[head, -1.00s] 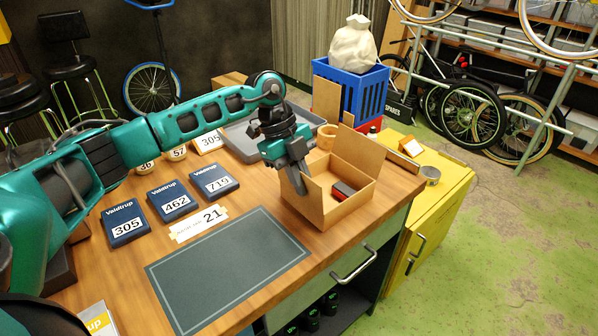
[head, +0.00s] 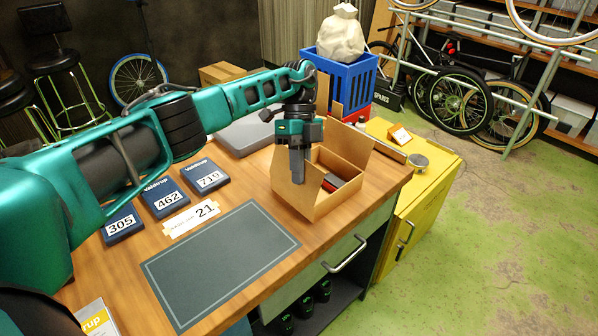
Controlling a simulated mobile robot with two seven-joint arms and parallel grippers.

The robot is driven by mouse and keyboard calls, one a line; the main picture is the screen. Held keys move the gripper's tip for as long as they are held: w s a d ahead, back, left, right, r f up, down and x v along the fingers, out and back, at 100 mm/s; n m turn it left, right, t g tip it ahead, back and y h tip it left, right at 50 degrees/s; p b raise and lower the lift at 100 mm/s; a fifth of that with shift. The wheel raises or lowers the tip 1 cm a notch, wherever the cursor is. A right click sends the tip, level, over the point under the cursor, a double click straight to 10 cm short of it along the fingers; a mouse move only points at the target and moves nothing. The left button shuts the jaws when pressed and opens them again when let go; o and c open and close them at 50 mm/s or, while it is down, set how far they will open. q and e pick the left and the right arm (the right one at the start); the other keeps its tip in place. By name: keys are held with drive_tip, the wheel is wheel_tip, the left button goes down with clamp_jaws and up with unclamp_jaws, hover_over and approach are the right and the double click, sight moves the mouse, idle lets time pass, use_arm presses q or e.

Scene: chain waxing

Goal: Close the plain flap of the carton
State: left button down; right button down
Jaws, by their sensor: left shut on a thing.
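The open brown carton (head: 322,207) stands near the right end of the wooden bench. A wide flap (head: 345,146) stands up at its back right. Another flap (head: 284,168) rises at its left side, partly behind my gripper. A dark item with a red part (head: 333,184) lies inside the carton. My left gripper (head: 298,179) points down at the carton's left side, its jaws shut, apparently on the left flap's edge. The fingers hide much of that contact. I cannot tell from lettering which flap is plain. My right gripper is out of view.
A dark mat (head: 222,262) lies in front. A yellow cabinet (head: 425,190) and a blue crate (head: 349,80) stand beyond the carton.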

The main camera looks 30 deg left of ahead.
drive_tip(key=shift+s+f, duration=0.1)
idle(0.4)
use_arm(q)
drive_tip(key=c, duration=1.3)
unclamp_jaws()
drive_tip(key=shift+c, duration=0.2)
